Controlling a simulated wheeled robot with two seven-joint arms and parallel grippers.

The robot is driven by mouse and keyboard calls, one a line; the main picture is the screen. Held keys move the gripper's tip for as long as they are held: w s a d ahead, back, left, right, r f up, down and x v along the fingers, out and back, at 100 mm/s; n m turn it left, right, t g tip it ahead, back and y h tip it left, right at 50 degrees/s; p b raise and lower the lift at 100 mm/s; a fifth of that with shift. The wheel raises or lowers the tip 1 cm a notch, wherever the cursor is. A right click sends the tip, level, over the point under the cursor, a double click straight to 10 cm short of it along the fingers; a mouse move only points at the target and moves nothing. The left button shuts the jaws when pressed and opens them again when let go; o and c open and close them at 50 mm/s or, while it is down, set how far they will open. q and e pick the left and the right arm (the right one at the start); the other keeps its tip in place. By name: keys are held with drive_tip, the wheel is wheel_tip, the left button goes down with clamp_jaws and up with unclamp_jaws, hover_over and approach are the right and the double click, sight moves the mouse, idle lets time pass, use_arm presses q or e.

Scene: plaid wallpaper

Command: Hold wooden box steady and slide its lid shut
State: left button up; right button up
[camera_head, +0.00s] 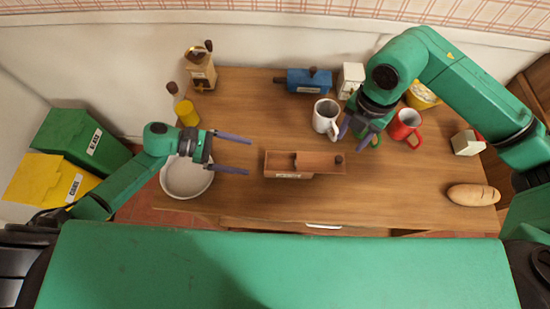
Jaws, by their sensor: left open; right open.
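The wooden box (279,163) sits near the front middle of the table. Its lid (319,162) is slid partly off to the right and sticks out past the box, with a dark knob at its right end; the left part of the box is uncovered. My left gripper (249,155) is open and empty, just left of the box and apart from it, its two fingers pointing right. My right gripper (352,134) is open, above and right of the lid near the white mug, with nothing visible between its fingers.
A bread loaf (473,195) lies at the right. A round pale bowl (186,180) is under my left arm. The table (400,185) is clear right of the lid.

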sight(287, 165)
use_arm(q)
drive_tip(key=x, duration=1.3)
drive_tip(key=shift+d+f, duration=0.15)
drive_tip(key=shift+d, duration=0.05)
drive_tip(key=c, duration=1.4)
drive_tip(key=shift+o, duration=0.2)
